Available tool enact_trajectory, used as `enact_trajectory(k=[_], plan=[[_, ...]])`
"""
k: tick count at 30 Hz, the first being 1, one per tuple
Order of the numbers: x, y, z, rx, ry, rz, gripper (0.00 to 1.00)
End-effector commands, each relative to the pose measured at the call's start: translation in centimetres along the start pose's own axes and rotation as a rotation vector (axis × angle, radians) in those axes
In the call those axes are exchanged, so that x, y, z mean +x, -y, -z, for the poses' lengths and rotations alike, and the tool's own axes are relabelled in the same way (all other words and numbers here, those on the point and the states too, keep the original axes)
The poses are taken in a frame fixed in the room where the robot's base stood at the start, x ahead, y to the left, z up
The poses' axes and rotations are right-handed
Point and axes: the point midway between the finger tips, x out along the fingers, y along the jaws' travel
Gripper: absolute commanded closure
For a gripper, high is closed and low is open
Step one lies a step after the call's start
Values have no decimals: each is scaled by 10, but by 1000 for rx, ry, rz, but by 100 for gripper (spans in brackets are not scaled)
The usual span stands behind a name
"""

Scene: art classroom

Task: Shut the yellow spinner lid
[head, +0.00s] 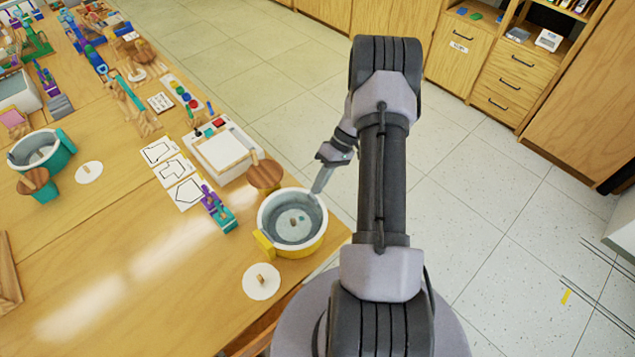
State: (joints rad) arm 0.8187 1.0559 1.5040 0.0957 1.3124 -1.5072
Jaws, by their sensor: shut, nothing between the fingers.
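The yellow spinner (264,243) is a round bowl with a yellow outer wall and a grey-white inside, near the right edge of the wooden table. Its top is open, and a pale disc with a small peg shows inside. A round brown wooden lid (264,173) sits off to the bowl's far left side, clear of the opening. My gripper (317,190) is shut and empty, pointing down close to the bowl's far right rim. I cannot tell whether its tips touch the rim.
A white disc with a wooden peg (261,283) lies in front of the bowl. A purple and teal clamp-like object (218,210), drawn cards (171,169) and a white tray device (220,150) stand to the left. A teal spinner (55,155) is farther left.

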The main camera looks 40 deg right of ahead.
Motion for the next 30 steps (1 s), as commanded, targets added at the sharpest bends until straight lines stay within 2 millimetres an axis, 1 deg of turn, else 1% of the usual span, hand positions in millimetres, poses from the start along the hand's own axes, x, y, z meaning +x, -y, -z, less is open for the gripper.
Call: enact_trajectory(k=[1, 7, 24, 27, 29, 30], plan=[[5, -4, 0, 0, 0, 0, 100], [11, -10, 0, 0, 1, 0, 100], [15, -11, -1, 0, 5, 2, 100], [10, -5, 1, -1, 6, 2, 100], [4, 4, 6, -2, 5, 1, 100], [-2, 11, 10, -3, 3, 0, 100]])
